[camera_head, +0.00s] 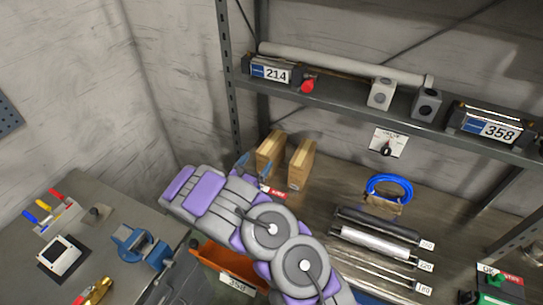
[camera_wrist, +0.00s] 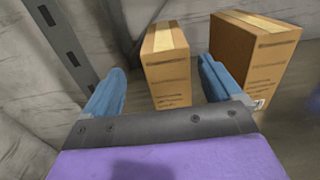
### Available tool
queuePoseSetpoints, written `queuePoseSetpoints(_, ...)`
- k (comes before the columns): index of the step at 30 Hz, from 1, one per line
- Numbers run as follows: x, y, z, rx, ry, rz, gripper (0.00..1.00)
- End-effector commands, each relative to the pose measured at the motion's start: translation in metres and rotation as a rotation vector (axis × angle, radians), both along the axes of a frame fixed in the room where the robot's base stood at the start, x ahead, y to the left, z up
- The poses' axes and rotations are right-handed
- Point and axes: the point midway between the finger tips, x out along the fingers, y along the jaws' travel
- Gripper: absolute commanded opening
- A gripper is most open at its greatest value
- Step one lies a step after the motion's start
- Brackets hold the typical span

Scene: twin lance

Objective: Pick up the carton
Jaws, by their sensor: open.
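Two brown cartons with pale tape stand upright on the shelf. The left carton (camera_head: 270,152) and the right carton (camera_head: 302,163) are side by side with a gap between them. In the wrist view the left carton (camera_wrist: 167,65) is ahead of and between my two blue fingers. The right carton (camera_wrist: 252,55) stands to the right, beyond the right finger. My gripper (camera_wrist: 160,88) is open and empty, its fingers spread wide. In the head view my arm hides most of the gripper (camera_head: 252,175) and the lower part of the left carton.
A grey shelf upright (camera_wrist: 62,45) stands close to the left of my gripper. An upper shelf (camera_head: 370,112) with pipes and number labels hangs above. Metal rollers (camera_head: 375,240) and a blue coil (camera_head: 390,187) lie to the right. A workbench with a blue vise (camera_head: 135,245) is at left.

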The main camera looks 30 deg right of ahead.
Motion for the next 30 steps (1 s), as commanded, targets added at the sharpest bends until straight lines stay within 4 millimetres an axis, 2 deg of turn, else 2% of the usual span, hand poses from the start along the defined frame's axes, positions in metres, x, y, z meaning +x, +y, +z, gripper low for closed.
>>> queuePoseSetpoints(3,0.001,-0.005,-0.007,0.003,0.000,-0.002,0.92)
queuePoseSetpoints(21,0.038,-0.061,-0.008,0.002,0.001,-0.004,0.92)
queuePoseSetpoints(30,0.042,-0.066,-0.007,0.001,0.001,-0.003,0.92)
